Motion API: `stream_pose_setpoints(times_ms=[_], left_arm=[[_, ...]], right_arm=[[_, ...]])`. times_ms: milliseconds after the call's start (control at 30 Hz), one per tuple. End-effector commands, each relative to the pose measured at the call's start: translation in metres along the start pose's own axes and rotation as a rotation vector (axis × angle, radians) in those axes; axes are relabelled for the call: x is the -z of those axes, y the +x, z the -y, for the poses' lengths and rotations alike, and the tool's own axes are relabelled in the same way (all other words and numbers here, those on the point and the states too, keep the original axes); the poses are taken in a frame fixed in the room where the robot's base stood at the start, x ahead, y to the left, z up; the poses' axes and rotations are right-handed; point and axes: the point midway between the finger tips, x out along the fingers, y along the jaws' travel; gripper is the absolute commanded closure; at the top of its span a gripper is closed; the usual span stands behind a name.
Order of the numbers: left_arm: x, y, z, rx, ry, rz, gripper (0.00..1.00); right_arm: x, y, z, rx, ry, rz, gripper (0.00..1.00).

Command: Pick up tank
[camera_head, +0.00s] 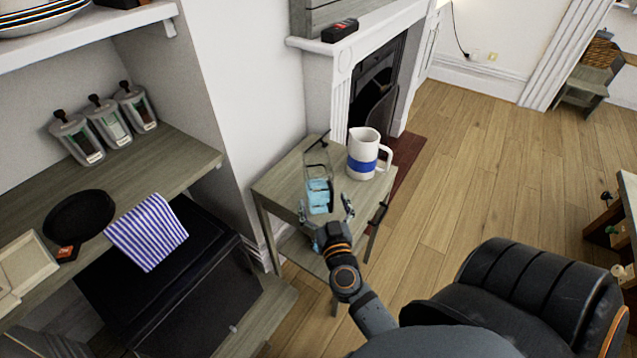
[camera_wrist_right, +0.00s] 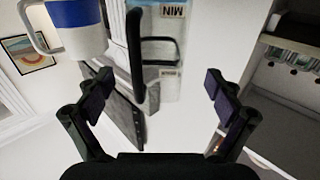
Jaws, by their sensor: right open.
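The tank (camera_head: 318,188) is a clear container with light blue in its lower part and a dark handle at its top. It stands on a small wooden side table (camera_head: 275,187). In the right wrist view the clear tank (camera_wrist_right: 165,50), marked "MIN", appears ahead, with its black handle (camera_wrist_right: 136,55) between the fingers in the picture. My right gripper (camera_head: 325,211) is open, at the tank's near side, one finger to each side; it also shows in the wrist view (camera_wrist_right: 158,87). Contact is not visible. My left gripper is out of view.
A white jug with a blue band (camera_head: 362,160) stands right of the tank, close by; it also shows in the wrist view (camera_wrist_right: 75,22). A wooden shelf (camera_head: 180,150) with several canisters is left. A black armchair (camera_head: 520,290) is at lower right. Open floor lies beyond.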

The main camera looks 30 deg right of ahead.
Motion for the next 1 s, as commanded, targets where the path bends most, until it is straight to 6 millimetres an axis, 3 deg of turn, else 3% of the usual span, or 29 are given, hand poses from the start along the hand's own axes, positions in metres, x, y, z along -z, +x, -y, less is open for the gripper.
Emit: stream_pose_setpoints(times_ms=[100, 300, 600, 833, 1000], left_arm=[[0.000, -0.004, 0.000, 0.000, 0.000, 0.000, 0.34], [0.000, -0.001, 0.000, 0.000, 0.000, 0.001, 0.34], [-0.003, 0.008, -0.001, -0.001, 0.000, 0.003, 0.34], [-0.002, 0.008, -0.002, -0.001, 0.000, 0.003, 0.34], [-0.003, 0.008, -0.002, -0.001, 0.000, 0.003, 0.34]], right_arm=[[0.001, 0.015, 0.000, 0.000, -0.001, -0.001, 0.08], [-0.002, 0.022, -0.001, 0.000, 0.000, 0.000, 0.08], [-0.004, 0.067, -0.003, 0.002, 0.000, 0.000, 0.08], [-0.004, 0.070, -0.003, 0.002, 0.000, 0.002, 0.08], [-0.004, 0.070, -0.003, 0.002, 0.000, 0.002, 0.28]])
